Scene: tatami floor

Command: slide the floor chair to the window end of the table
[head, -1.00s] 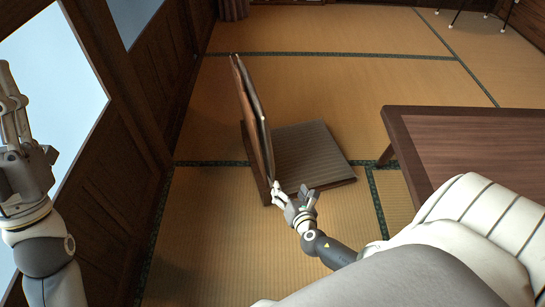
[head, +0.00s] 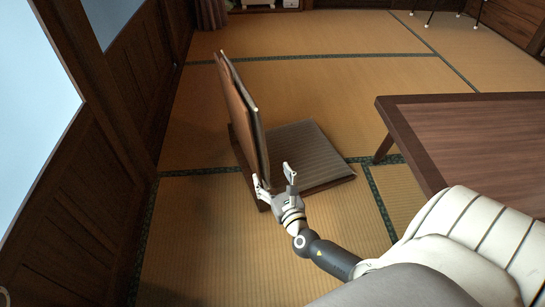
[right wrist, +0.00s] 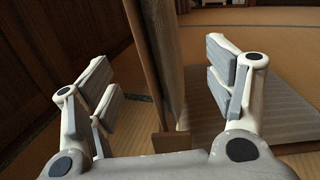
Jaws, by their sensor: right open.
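The floor chair stands on the tatami left of the table, with an upright brown backrest (head: 240,115) and a flat grey striped seat (head: 308,150). My right gripper (head: 273,179) is open at the near edge of the backrest, one finger on each side of it. In the right wrist view the backrest (right wrist: 152,75) rises between the two spread fingers (right wrist: 165,85), with gaps visible on both sides. The seat (right wrist: 262,105) lies behind the right finger. The low dark wooden table (head: 465,140) is at the right. My left gripper is out of view.
A wood-panelled wall with bright window panes (head: 35,110) runs along the left side. Bare tatami (head: 200,235) lies between it and the chair. Open tatami (head: 320,75) stretches behind the chair. A curtain (head: 211,14) hangs at the far left corner.

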